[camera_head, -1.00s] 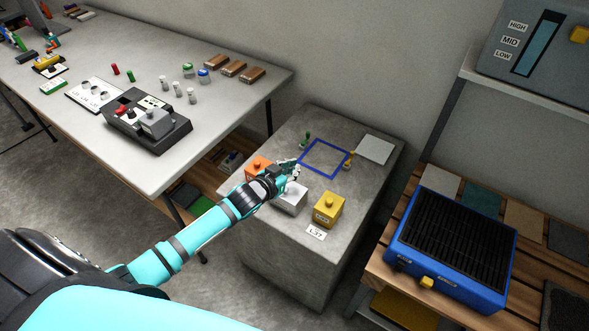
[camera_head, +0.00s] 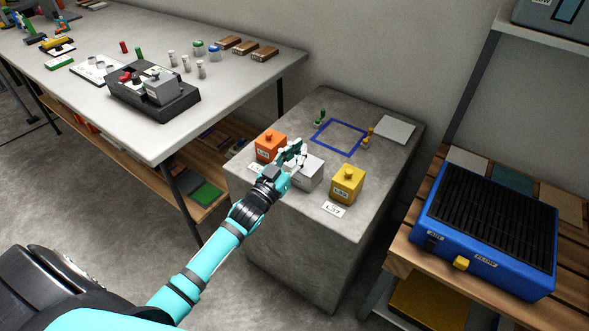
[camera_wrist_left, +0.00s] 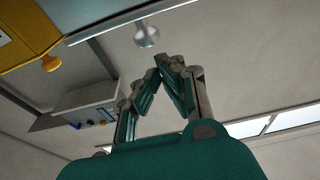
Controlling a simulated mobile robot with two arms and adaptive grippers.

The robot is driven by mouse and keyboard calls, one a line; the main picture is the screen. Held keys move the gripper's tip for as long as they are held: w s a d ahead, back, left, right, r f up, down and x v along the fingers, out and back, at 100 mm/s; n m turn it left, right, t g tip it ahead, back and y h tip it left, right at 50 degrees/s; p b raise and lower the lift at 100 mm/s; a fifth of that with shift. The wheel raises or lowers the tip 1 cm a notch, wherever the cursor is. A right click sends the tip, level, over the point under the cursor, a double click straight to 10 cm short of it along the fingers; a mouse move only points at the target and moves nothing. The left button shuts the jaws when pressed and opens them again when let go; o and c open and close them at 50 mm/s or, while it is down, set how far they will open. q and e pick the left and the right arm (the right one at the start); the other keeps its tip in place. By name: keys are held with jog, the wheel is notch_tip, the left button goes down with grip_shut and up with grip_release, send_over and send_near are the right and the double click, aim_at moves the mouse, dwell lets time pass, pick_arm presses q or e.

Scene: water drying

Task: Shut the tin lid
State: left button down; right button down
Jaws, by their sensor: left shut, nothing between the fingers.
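Three box-shaped tins with knobbed lids stand in a row on the grey block: an orange tin (camera_head: 270,146), a silver tin (camera_head: 307,173) and a yellow tin (camera_head: 347,184). My left gripper (camera_head: 293,150) is between the orange and silver tins, at lid height, partly covering the silver tin's top. In the left wrist view my fingers (camera_wrist_left: 165,68) are shut and empty, just apart from a silver knob (camera_wrist_left: 147,36) and a pale lid edge (camera_wrist_left: 120,25). Whether the silver lid is fully seated is hidden in the head view.
A blue square outline (camera_head: 340,153) and a pale flat plate (camera_head: 395,129) lie behind the tins. A blue grill-topped box (camera_head: 487,225) stands on the slatted bench at right.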

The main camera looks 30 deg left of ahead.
pick_arm(q)
jog(key=shift+s+f, duration=0.15)
jog(key=shift+f, duration=0.05)
jog(key=shift+s+a+f, duration=0.1)
jog(key=shift+s+f, duration=0.35)
jog(key=shift+f, duration=0.3)
pick_arm(e)
jog(key=shift+s+f, duration=0.1)
pick_arm(q)
jog(key=shift+s+f, duration=0.1)
pick_arm(e)
jog(key=shift+a, duration=0.1)
